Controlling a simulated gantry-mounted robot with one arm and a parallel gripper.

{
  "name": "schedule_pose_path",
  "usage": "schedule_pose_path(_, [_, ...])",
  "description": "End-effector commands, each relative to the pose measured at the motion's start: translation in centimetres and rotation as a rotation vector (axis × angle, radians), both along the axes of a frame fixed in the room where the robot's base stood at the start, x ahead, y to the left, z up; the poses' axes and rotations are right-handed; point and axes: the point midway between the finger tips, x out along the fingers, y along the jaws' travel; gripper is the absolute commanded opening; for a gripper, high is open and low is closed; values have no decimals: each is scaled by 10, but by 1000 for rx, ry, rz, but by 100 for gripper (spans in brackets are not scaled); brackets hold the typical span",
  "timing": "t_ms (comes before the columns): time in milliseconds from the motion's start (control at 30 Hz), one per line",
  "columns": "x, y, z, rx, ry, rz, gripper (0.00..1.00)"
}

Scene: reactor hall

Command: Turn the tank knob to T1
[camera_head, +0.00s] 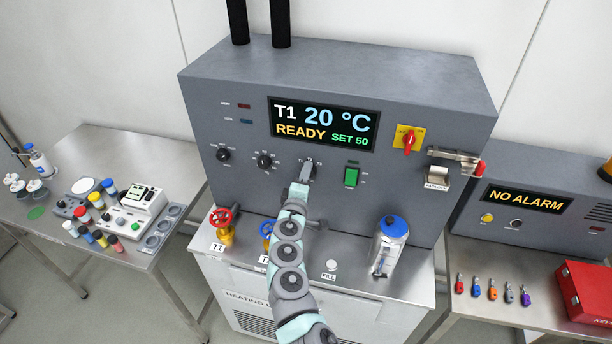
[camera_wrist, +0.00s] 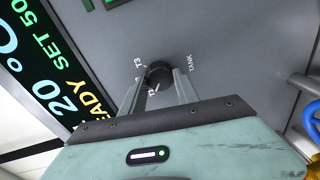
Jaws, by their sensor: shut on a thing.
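The tank knob (camera_wrist: 158,72) is a round black dial on the grey panel, with a TANK label beside it in the wrist view. White tank labels stand around it; T3 is legible, and another is partly covered by the knob and fingers. My gripper (camera_wrist: 157,84) is shut on the knob, one finger on each side. In the head view my gripper (camera_head: 307,176) reaches up to the panel and covers most of the knob. I cannot tell the pointer's direction. The display (camera_head: 323,124) reads T1, 20 °C, READY, SET 50.
Two more black knobs (camera_head: 264,160) sit left of my gripper, and a green switch (camera_head: 351,177) sits to its right. Below are a red valve wheel (camera_head: 222,217), a blue one (camera_head: 268,228) and a blue-lidded canister (camera_head: 390,246). A yellow-backed red switch (camera_head: 408,139) is farther right.

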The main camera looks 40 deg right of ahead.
Motion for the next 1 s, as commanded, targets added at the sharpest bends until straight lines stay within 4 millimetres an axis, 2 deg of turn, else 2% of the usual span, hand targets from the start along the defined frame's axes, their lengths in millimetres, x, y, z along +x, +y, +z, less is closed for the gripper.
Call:
schedule_pose_path(33, [0,0,0,-1,1,0,0])
schedule_pose_path(67, [0,0,0,-1,1,0,38])
schedule_pose_path(300, [0,0,0,0,0,0,58])
schedule_pose_path(700, [-3,3,1,-3,0,-1,58])
schedule_pose_path(1000, [-21,29,2,-3,0,5,58])
